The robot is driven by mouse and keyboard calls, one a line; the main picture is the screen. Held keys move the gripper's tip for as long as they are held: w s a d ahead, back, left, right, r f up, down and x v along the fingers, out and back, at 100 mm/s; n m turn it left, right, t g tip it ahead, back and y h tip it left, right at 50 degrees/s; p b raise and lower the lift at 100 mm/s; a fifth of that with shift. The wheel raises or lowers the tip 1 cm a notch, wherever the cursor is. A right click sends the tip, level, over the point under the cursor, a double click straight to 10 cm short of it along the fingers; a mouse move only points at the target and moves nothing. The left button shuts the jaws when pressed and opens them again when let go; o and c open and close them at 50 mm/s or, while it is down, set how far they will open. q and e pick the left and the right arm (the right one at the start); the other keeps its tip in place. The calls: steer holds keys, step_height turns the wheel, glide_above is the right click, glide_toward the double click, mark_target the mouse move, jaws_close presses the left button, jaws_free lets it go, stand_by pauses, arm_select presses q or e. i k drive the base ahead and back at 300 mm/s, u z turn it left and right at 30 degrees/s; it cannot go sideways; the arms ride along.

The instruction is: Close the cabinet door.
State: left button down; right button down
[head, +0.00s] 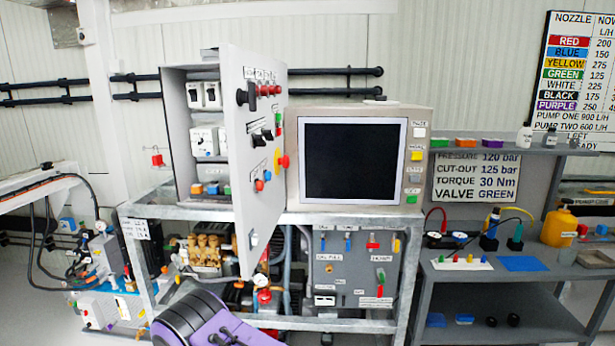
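The grey cabinet (178,130) stands on a metal frame, left of centre in the head view. Its door (262,150) is hinged on the right side of the opening and stands wide open, swung out toward me. The door's outer face carries knobs, switches, labels and a red emergency button (284,161). Breakers and terminal blocks (206,140) show inside the cabinet. A purple and black part of one of my arms shows at the bottom, below the door and apart from it in the picture. No fingertips of either gripper are in view.
A monitor (353,160) in a beige housing stands right of the door, close to it. The metal frame (300,218) below holds pumps and a valve panel (352,265). At right is a grey bench (510,270) with bottles and gauges. Hoses and equipment stand at left.

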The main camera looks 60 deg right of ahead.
mark_target(256, 211)
steer(key=z, duration=1.85)
steer(key=i, duration=1)
steer(key=u, duration=0.05)
steer(key=k, duration=1.05)
steer(key=z, duration=1.6)
steer(key=i, duration=0.75)
steer(key=u, duration=2.15)
